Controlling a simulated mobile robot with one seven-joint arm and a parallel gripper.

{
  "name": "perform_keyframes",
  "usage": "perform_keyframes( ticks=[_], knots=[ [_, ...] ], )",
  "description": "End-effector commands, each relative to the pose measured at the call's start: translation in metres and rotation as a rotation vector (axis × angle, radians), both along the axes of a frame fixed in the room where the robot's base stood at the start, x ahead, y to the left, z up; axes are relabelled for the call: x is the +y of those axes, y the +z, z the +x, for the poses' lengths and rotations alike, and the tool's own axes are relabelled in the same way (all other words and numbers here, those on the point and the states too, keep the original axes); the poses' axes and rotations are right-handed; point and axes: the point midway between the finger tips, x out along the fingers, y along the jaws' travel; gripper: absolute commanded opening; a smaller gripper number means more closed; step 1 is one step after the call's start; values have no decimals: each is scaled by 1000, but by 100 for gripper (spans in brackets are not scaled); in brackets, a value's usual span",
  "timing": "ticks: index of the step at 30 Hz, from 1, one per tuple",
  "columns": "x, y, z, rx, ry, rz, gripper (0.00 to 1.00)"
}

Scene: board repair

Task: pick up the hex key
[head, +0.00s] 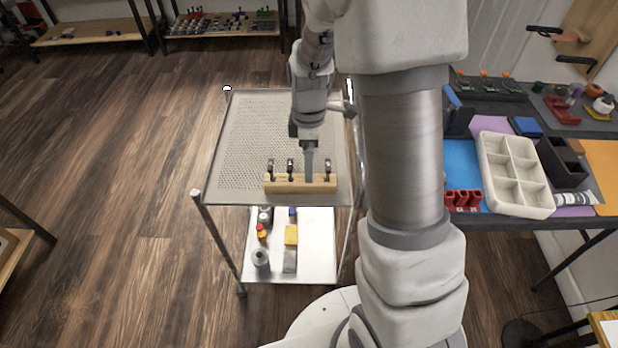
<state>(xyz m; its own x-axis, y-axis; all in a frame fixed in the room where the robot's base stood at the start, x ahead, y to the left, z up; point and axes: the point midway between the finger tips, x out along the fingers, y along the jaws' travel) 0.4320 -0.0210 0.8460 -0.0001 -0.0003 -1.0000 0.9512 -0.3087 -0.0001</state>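A light wooden block (300,187) lies near the front edge of the cart's perforated top. Three small dark upright tools stand in it: a left one (270,168), a middle one (290,168) and a right one (327,168). They are too small to tell which is the hex key. My gripper (309,178) points down at the block, between the middle and right tools. Its fingers look like one grey strip from this side, so their gap is hidden. I cannot tell whether it touches or holds anything.
The cart top (250,140) is otherwise bare. Its lower shelf (315,250) holds bottles, a yellow box (291,235) and other small items. To the right, a workbench carries a white compartment tray (514,175), red holders and dark bins. Wooden floor (110,190) is open at left.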

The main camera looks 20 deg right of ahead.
Motion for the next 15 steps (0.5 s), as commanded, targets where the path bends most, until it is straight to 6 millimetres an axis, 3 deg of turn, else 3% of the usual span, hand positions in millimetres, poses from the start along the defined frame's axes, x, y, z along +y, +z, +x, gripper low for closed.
perform_keyframes(
  ticks=[4, 13, 15],
  knots=[
    [0, -22, -1, 2, 0, 0, 85],
    [0, -25, 0, -1, 0, 0, 85],
    [0, -25, 0, -1, 0, 0, 74]
  ],
)
